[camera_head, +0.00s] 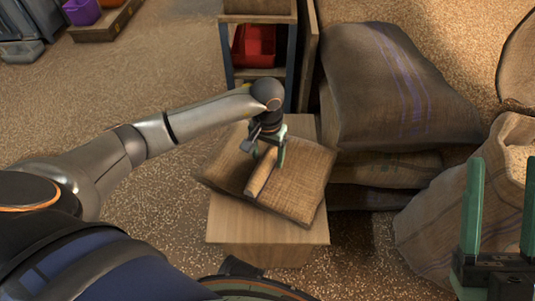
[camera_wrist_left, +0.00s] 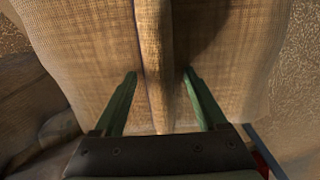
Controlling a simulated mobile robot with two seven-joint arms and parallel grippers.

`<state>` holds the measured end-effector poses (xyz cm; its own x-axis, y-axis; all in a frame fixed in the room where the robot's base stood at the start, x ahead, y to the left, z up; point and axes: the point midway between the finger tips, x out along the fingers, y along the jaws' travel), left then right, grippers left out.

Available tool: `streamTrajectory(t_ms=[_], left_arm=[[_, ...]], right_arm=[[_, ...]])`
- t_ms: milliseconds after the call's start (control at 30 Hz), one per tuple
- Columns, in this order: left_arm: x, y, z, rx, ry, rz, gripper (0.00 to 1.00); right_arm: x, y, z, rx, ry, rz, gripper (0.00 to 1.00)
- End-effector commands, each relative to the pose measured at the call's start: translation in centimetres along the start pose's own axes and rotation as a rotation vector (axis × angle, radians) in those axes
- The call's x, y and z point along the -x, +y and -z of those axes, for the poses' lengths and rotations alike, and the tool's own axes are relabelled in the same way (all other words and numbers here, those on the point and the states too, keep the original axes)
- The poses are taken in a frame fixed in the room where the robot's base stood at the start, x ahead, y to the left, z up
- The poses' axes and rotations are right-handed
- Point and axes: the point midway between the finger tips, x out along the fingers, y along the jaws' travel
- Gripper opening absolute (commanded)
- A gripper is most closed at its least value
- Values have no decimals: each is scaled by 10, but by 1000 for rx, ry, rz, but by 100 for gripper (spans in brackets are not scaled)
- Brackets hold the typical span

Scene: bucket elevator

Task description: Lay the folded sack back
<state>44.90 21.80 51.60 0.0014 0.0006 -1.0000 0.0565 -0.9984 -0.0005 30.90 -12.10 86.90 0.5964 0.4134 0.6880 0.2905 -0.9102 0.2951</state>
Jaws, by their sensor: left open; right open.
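The folded sack (camera_head: 297,186) is brown woven cloth and lies flat and askew on a wooden box (camera_head: 239,229), its corners reaching past the box's edges. A raised roll or fold (camera_head: 261,172) runs along its top. My left gripper (camera_head: 268,156) is over the sack at the far end of this fold. In the left wrist view the open fingers (camera_wrist_left: 158,88) stand on either side of the fold (camera_wrist_left: 154,60), with gaps visible between. My right gripper (camera_head: 502,205) is open and empty at the lower right, away from the sack.
Full sacks (camera_head: 395,90) are stacked to the right of the box. An open sack of grain (camera_head: 440,215) stands near my right gripper. A shelf with a red bin (camera_head: 254,46) is behind the box. The grain-strewn floor at left is mostly clear.

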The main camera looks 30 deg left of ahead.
Motion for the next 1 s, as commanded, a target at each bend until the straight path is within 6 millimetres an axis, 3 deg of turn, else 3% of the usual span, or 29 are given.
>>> streamTrajectory(t_ms=[500,767,867,967,1000], left_arm=[[100,0,1,-1,3,1,74],[119,6,-4,8,-11,-23,74],[111,38,-26,56,-68,-140,74],[107,98,-73,182,-220,-366,74],[113,127,-97,258,-318,-476,74]], right_arm=[[-25,15,27,50,18,-10,55],[-27,17,29,67,14,-9,55],[-26,17,29,67,14,-9,55],[-26,16,29,67,13,-9,55],[-26,16,29,66,13,-9,55]])
